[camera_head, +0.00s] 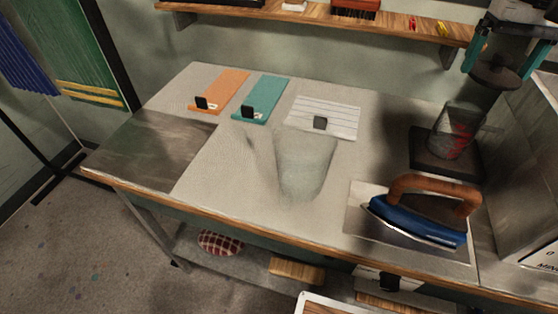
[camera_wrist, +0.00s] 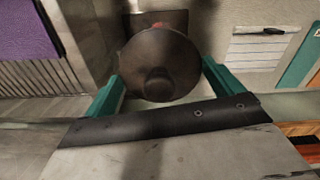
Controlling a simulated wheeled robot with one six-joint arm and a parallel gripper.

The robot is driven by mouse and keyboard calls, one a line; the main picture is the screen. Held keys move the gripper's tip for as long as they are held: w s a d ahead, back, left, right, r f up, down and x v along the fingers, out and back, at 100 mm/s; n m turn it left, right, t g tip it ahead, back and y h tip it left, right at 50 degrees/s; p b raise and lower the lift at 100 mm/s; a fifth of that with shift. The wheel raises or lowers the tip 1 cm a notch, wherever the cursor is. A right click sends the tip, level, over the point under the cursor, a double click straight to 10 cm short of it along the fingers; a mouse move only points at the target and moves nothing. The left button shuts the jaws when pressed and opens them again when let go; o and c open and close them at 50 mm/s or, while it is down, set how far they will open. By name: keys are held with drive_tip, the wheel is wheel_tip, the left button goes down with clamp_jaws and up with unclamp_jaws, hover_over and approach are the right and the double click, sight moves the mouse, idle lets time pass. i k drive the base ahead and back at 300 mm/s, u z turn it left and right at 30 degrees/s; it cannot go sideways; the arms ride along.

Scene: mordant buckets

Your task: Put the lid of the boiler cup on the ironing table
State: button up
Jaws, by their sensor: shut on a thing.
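My gripper (camera_head: 503,62) is at the upper right in the head view, with teal fingers shut on a dark round lid (camera_head: 494,74). The lid hangs above a clear glass cup (camera_head: 453,133) with red contents, apart from it. The cup stands open on a dark square base (camera_head: 428,150) on the right of the table. In the wrist view the lid (camera_wrist: 158,65), knob toward the camera, sits between the fingers (camera_wrist: 162,88) and hides most of the cup. The pale table top (camera_head: 230,170) also carries a blue iron (camera_head: 412,222) with a wooden handle.
Orange (camera_head: 222,88) and teal (camera_head: 263,98) boards and a white lined card (camera_head: 330,112) lie along the back. A wooden shelf (camera_head: 300,12) runs above. A grey box-like thing (camera_head: 525,190) rises at right. The left table area is clear.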

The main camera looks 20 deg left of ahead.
sight(220, 162)
drive_tip(key=k, duration=0.95)
drive_tip(key=u, duration=2.3)
drive_tip(key=i, duration=1.85)
drive_tip(key=z, duration=2.3)
